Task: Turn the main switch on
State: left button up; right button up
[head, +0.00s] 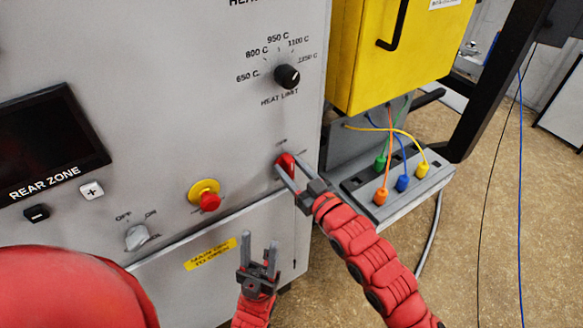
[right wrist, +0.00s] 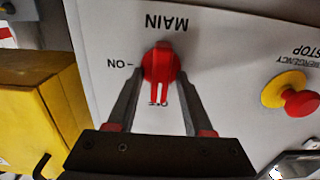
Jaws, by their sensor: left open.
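The red main switch (head: 284,162) is on the grey panel near its right edge. In the right wrist view, the switch (right wrist: 160,65) appears upside down under the word MAIN, with its handle roughly vertical and the ON mark to the left. My right gripper (head: 283,172) reaches the switch from the lower right. In the wrist view my right gripper (right wrist: 160,82) has its fingers on either side of the handle, with gaps visible between. My left gripper (head: 259,250) is open and empty, below the switch in front of the lower panel.
A red and yellow emergency stop (head: 207,196) sits left of the switch. A small OFF/ON knob (head: 137,237) is further left, and the heat limit knob (head: 287,77) is above. A yellow box (head: 375,60) and a connector block with coloured plugs (head: 410,190) stand to the right.

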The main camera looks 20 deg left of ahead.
grip_shut()
